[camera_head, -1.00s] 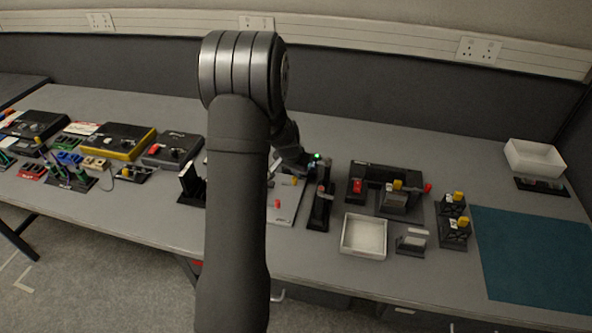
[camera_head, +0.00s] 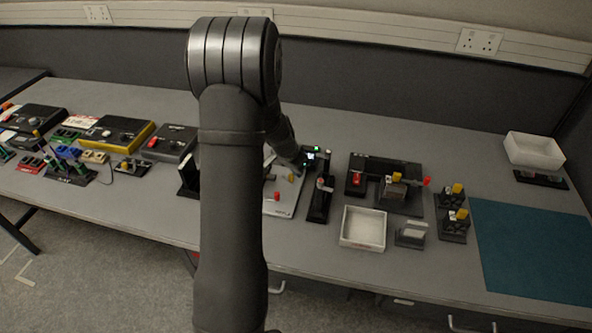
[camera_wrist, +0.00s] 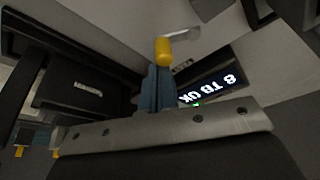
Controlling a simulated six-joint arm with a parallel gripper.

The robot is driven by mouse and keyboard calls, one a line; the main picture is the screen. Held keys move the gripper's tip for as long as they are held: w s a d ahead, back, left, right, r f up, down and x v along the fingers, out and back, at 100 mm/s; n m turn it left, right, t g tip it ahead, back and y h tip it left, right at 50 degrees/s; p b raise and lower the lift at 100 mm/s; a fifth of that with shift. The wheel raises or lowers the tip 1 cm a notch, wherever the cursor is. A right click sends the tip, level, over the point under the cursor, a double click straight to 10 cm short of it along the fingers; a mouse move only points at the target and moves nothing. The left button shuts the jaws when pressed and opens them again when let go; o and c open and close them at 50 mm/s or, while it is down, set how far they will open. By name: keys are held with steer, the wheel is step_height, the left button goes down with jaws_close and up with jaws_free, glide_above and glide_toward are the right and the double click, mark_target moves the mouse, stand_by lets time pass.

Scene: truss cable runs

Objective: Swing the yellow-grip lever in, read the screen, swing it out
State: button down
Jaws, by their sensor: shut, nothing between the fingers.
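The yellow grip (camera_wrist: 163,51) shows in the wrist view just beyond my shut, empty gripper (camera_wrist: 156,85); I cannot tell whether they touch. To its right a dark screen (camera_wrist: 215,88) is lit with white characters, tilted and upside down, that look like "8 TB OK". A green light (camera_wrist: 196,104) glows at its lower edge. In the head view the lit screen (camera_head: 311,156) sits right of my forearm, with a green light (camera_head: 317,148) above it. A yellow piece (camera_head: 291,178) shows on the pale panel (camera_head: 283,209); my arm hides part of that panel and the gripper's fingers.
A dark strip fixture with a red knob (camera_head: 320,203) stands right of the panel. Further right are a black fixture with a red block (camera_head: 356,180), a white tray (camera_head: 363,243) and yellow-topped stands (camera_head: 453,225). The teal mat (camera_head: 535,250) is clear.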

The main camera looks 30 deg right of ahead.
steer(key=shift+s+d, duration=0.2)
steer(key=shift+s, duration=0.45)
steer(key=shift+r, duration=0.1)
steer(key=w+v, duration=0.1)
steer(key=v, duration=0.8)
steer(key=shift+a+r, duration=0.25)
steer(key=shift+r, duration=0.15)
